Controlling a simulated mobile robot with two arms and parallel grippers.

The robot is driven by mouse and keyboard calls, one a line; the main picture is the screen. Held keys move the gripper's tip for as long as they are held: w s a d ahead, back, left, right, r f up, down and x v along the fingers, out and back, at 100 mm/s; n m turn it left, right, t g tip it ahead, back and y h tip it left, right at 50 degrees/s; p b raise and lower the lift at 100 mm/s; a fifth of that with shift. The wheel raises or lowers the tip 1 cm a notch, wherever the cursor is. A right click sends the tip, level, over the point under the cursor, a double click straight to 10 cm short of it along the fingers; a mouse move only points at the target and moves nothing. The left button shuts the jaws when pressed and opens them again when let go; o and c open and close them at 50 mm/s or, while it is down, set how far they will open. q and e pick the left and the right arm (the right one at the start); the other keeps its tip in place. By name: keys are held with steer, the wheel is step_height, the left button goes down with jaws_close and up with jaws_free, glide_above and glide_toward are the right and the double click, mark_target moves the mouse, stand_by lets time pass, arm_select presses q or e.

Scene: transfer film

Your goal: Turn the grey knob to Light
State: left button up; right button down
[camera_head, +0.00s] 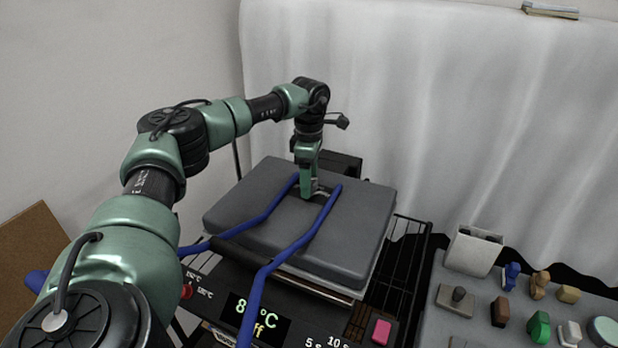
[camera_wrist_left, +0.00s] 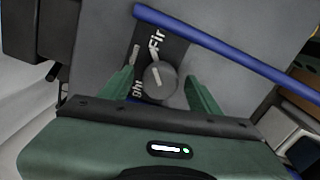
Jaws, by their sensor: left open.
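The grey knob (camera_wrist_left: 160,80) is a round dial with a paler raised bar across its face, in the middle of the left wrist view. It sits beside a dark label strip (camera_wrist_left: 150,47) with partly cut-off words: "Fir" at the top and "ght" lower left. The bar slants up and left; I cannot tell exactly which word it marks. My left gripper (camera_wrist_left: 161,88) is open, its green fingers on either side of the knob; I see no clear contact. In the head view my left gripper (camera_head: 309,188) reaches down over the grey lid (camera_head: 365,225) and hides the knob.
Blue bars (camera_head: 310,228) run over the lid on both sides of the gripper. In front is a black panel with a display (camera_head: 255,318), a red knob (camera_head: 187,292) and a pink button (camera_head: 381,331). A grey table (camera_head: 480,318) at right holds several small objects.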

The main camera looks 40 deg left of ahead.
arm_select(q)
jaws_close()
arm_select(e)
steer(key=shift+s+d, duration=0.15)
steer(key=shift+d, duration=0.3)
arm_select(q)
steer(key=shift+n, duration=0.3)
arm_select(e)
steer(key=shift+d+r, duration=0.1)
arm_select(q)
steer(key=n+p, duration=0.1)
steer(key=n, duration=0.3)
steer(key=shift+r+p, duration=0.1)
steer(key=shift+p, duration=0.2)
steer(key=n+p, duration=0.1)
steer(key=n, duration=0.4)
steer(key=shift+n, duration=0.4)
steer(key=n+p, duration=0.1)
steer(key=n, duration=0.3)
steer(key=shift+n, duration=0.3)
steer(key=n, duration=0.4)
steer(key=shift+n+p, duration=0.4)
arm_select(e)
step_height(320, 180, up, 4)
steer(key=shift+r, duration=0.1)
